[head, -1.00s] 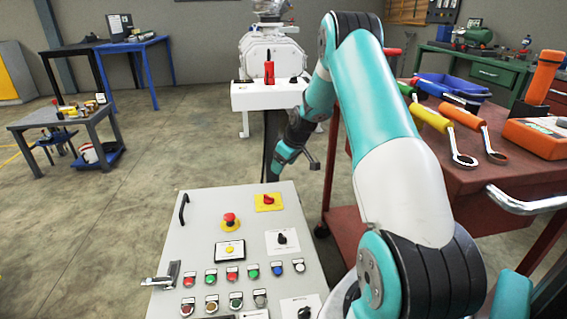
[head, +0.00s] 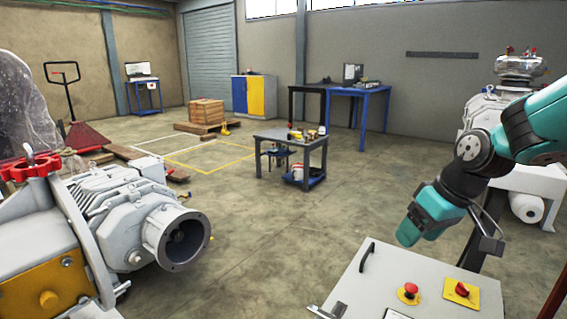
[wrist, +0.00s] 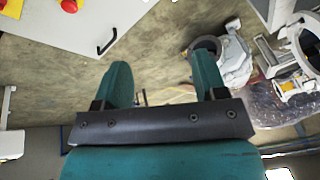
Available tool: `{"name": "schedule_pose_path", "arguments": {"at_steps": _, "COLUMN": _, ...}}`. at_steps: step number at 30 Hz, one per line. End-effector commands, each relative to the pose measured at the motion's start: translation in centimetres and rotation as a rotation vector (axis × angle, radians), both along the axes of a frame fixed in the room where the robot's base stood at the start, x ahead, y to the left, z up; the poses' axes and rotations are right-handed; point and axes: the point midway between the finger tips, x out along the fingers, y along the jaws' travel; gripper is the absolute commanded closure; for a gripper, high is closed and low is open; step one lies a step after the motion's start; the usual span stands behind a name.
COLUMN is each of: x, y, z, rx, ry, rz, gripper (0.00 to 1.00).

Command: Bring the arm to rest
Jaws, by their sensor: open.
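My arm, teal with black joints, reaches in from the right edge of the head view. Its end, my gripper (head: 408,232), points down and left above the floor, just beyond the grey control panel (head: 385,285). In the wrist view my gripper (wrist: 160,76) shows two teal fingers spread well apart with nothing between them. The floor shows through the gap. The control panel is also in the wrist view (wrist: 75,30) at top left, apart from the fingers.
A grey pump with a round flanged opening (head: 182,238) stands at the left. A small grey table (head: 300,143) with objects on it stands mid-room. White machinery (head: 530,185) is at the right behind my arm. The floor between pump and panel is clear.

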Motion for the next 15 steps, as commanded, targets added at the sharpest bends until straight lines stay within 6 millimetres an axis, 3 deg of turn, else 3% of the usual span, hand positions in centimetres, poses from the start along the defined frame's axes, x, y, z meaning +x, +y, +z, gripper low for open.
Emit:
{"name": "schedule_pose_path", "arguments": {"at_steps": 1, "x": -2.6, "y": 2.8, "z": 1.3, "rx": 0.008, "ry": 0.01, "rz": 0.042, "gripper": 0.35}}
{"name": "schedule_pose_path", "arguments": {"at_steps": 3, "x": -6.2, "y": 5.7, "z": 2.3, "rx": 0.018, "ry": 0.037, "rz": 0.082, "gripper": 0.35}}
{"name": "schedule_pose_path", "arguments": {"at_steps": 6, "x": -10.9, "y": 8.5, "z": 3.2, "rx": 0.029, "ry": 0.07, "rz": 0.134, "gripper": 0.35}}
{"name": "schedule_pose_path", "arguments": {"at_steps": 12, "x": -19.6, "y": 11.6, "z": 3.9, "rx": 0.033, "ry": 0.127, "rz": 0.223, "gripper": 0.35}}
{"name": "schedule_pose_path", "arguments": {"at_steps": 14, "x": -22.1, "y": 12.1, "z": 3.8, "rx": 0.032, "ry": 0.143, "rz": 0.247, "gripper": 0.35}}
{"name": "schedule_pose_path", "arguments": {"at_steps": 15, "x": -22.8, "y": 12.1, "z": 4.8, "rx": 0.031, "ry": 0.15, "rz": 0.252, "gripper": 0.35}}
